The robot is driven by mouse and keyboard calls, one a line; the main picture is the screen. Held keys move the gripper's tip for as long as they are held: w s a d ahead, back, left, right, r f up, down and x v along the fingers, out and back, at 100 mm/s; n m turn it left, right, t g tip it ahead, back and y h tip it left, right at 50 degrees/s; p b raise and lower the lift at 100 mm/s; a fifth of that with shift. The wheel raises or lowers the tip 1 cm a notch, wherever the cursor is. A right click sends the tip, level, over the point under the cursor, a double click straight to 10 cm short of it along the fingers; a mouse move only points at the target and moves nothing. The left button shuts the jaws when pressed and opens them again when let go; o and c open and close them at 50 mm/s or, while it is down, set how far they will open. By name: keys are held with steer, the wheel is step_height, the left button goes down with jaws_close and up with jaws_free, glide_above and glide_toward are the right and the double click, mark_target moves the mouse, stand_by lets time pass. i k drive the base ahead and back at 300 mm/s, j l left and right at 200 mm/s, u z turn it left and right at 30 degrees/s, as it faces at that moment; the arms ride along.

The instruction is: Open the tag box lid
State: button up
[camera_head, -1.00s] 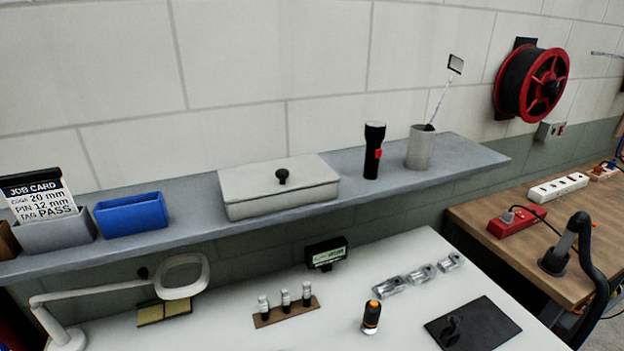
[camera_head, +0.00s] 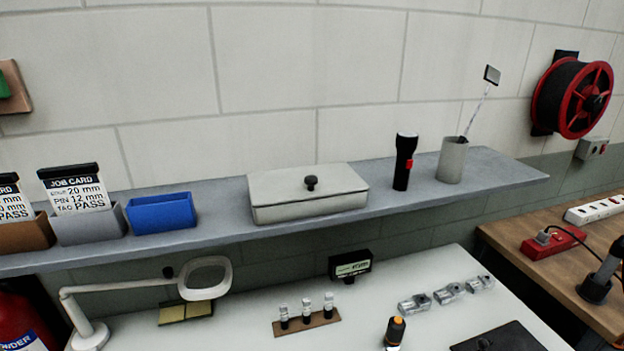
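The tag box is most likely the pale grey lidded box (camera_head: 310,211) on the wall shelf, near the middle of the view. Its flat lid (camera_head: 285,184) is shut and has a small black knob (camera_head: 311,183) on top. No label shows on it. My gripper is not in view, and nothing touches the box.
The grey shelf (camera_head: 420,224) also bears a blue bin (camera_head: 161,213), card holders (camera_head: 88,226), a black torch (camera_head: 404,162) and a cup (camera_head: 451,160). Below, a white bench holds a magnifier lamp (camera_head: 205,279), a small display (camera_head: 350,265) and several small parts.

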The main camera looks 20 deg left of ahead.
mark_target(290, 185)
steer(key=i+j+u, duration=0.1)
steer(key=u, duration=0.25)
steer(key=i+j+u, duration=0.15)
steer(key=u, duration=0.2)
steer(key=i+j+u, duration=0.15)
steer(key=u, duration=0.2)
